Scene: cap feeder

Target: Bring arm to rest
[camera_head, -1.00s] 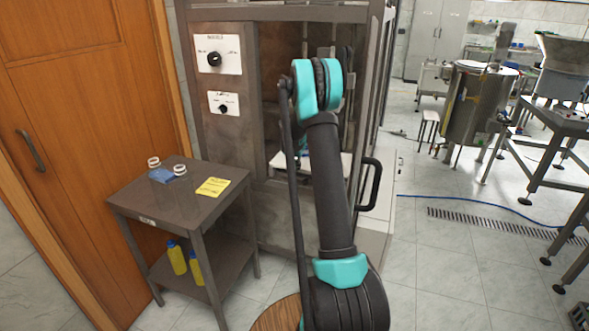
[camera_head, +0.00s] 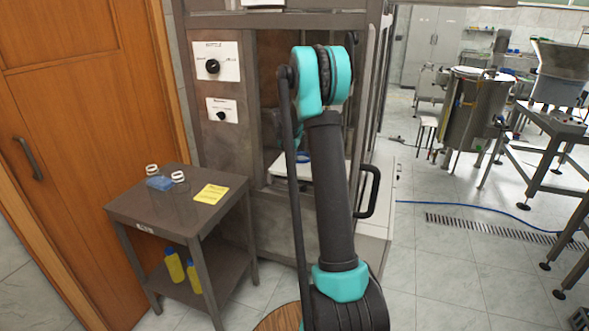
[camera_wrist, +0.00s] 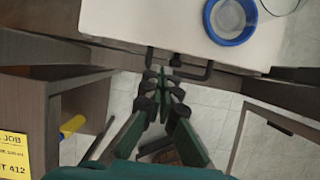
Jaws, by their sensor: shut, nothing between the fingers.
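My gripper (camera_wrist: 164,82) shows in the wrist view with its two dark fingers close together, shut and empty. It hangs over the floor beside the front edge of a white surface (camera_wrist: 160,22). A black handle runs along that edge, close to the fingertips in the picture. In the head view my arm stands upright in front of the machine (camera_head: 225,155), its teal elbow high. The gripper itself is hidden behind my arm there.
A blue-rimmed bowl (camera_wrist: 231,18) sits on the white surface. A grey side table (camera_head: 148,205) at left holds white rings, a blue item (camera_head: 159,183) and a yellow note (camera_head: 211,194); yellow bottles (camera_head: 174,265) stand below.

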